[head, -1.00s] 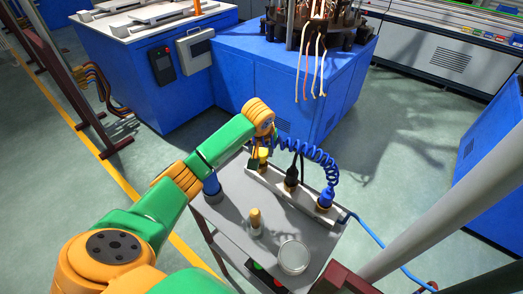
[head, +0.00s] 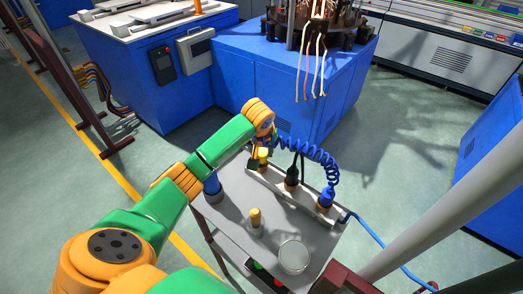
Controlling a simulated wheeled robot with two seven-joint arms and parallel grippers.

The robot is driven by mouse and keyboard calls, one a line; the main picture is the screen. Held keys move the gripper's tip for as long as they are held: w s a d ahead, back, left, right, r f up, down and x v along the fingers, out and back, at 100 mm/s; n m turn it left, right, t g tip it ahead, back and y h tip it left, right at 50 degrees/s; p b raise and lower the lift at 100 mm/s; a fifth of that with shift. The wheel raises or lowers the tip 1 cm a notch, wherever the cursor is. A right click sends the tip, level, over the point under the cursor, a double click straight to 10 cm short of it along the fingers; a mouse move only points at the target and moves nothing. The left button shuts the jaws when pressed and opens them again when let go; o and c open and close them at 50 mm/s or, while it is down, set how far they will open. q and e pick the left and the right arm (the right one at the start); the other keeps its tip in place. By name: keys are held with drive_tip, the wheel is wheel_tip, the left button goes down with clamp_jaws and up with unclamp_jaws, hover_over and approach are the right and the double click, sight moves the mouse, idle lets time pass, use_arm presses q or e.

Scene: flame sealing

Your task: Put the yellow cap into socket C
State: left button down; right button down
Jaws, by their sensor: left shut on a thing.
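A yellow cap (head: 263,153) shows at the far left end of the grey socket strip (head: 272,187) on the cart. My left gripper (head: 259,158) is at that end, shut on the yellow cap. The gripper and arm partly hide the cap's lower part, so I cannot tell how deep it sits in a socket. A black plug (head: 291,178) stands in the middle of the strip and a blue plug (head: 326,197) at its right end. Socket letters are too small to read. My right gripper is not in view.
On the grey cart top (head: 228,217) stand a small holder with an orange-tan piece (head: 256,217), a round clear dish (head: 293,257) and a blue item (head: 211,184) at the left edge. A coiled blue cable (head: 318,154) arches beside my gripper. Blue machine cabinets stand behind.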

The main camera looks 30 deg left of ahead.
use_arm(q)
drive_tip(key=shift+f+b, duration=0.3)
drive_tip(key=shift+f, duration=1.1)
idle(0.4)
drive_tip(key=shift+c, duration=1.2)
unclamp_jaws()
drive_tip(key=shift+r+p, duration=0.35)
drive_tip(key=shift+r, duration=4.2)
drive_tip(key=shift+f, duration=0.1)
